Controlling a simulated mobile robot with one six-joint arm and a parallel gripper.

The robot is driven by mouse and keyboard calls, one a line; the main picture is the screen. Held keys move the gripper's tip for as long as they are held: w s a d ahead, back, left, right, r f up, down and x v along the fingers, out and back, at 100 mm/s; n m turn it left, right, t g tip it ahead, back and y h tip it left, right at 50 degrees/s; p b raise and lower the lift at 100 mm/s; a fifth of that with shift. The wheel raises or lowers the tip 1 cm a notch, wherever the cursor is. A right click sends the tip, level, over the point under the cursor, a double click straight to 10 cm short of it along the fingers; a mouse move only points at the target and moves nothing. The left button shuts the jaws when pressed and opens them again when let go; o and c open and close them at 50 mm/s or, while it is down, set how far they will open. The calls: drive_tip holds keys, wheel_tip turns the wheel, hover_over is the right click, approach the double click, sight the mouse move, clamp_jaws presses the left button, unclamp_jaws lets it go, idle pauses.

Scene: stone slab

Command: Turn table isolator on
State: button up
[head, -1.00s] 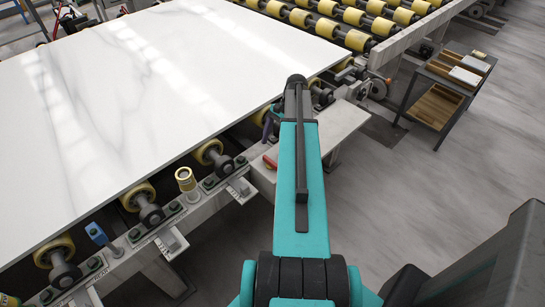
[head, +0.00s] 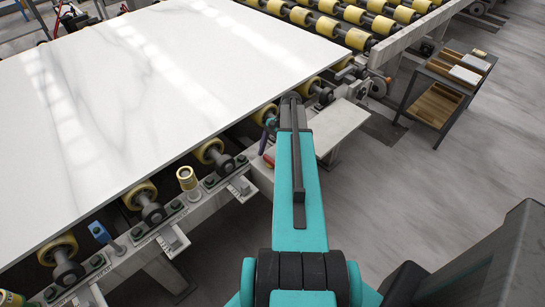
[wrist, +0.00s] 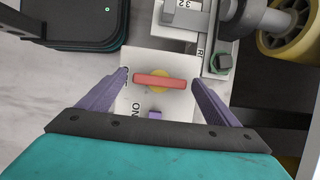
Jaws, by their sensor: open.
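The isolator switch is a red bar handle (wrist: 160,82) on a yellow disc, set on a white plate (wrist: 180,105) in the wrist view. The bar lies crosswise in the picture. "ON" is lettered on the plate below its left end; another label beside that end is partly hidden by a finger. My gripper (wrist: 160,76) is open, with a purple finger on each side of the handle and a gap at both ends. In the head view my arm covers most of the gripper; a purple finger shows beside a small red piece (head: 263,147).
A marble slab (head: 150,80) lies on yellow rollers at left. A cart (head: 450,80) stands at right on open floor. In the wrist view a dark device (wrist: 75,20) lies at upper left.

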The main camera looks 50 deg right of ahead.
drive_tip(key=shift+c, duration=0.4)
drive_tip(key=c, duration=1)
